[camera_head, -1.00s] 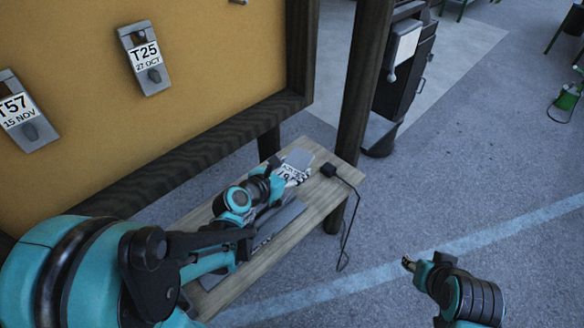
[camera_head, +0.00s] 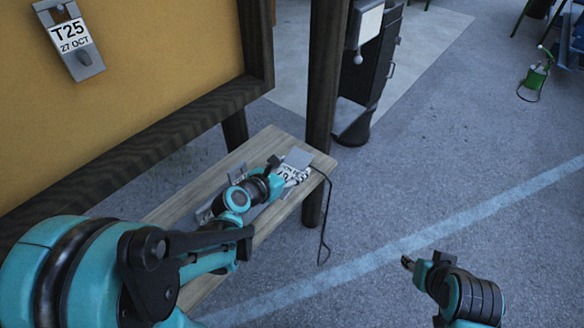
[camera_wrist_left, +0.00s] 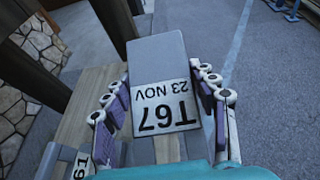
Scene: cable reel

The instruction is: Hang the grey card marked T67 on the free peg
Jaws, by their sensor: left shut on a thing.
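My left gripper (camera_head: 283,180) is shut on the grey card marked T67 (camera_head: 299,157), above or at the far end of the bench; I cannot tell the gap. In the left wrist view the card (camera_wrist_left: 157,75) lies between the two fingers (camera_wrist_left: 163,108), its white label reading T67, 23 NOV upside down. A card marked T25, 27 OCT (camera_head: 72,42) hangs on the yellow board (camera_head: 160,80). No free peg shows in these views now. My right gripper (camera_head: 408,262) is out over the paved ground at the right, away from the card; its fingers are too small to read.
The wooden bench (camera_head: 255,148) stands below the dark board frame (camera_head: 140,155). Another card (camera_wrist_left: 80,166) lies on the bench at the left wrist view's lower left. A dark post (camera_head: 325,80) rises beside the bench end. A black cable (camera_head: 325,225) hangs there.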

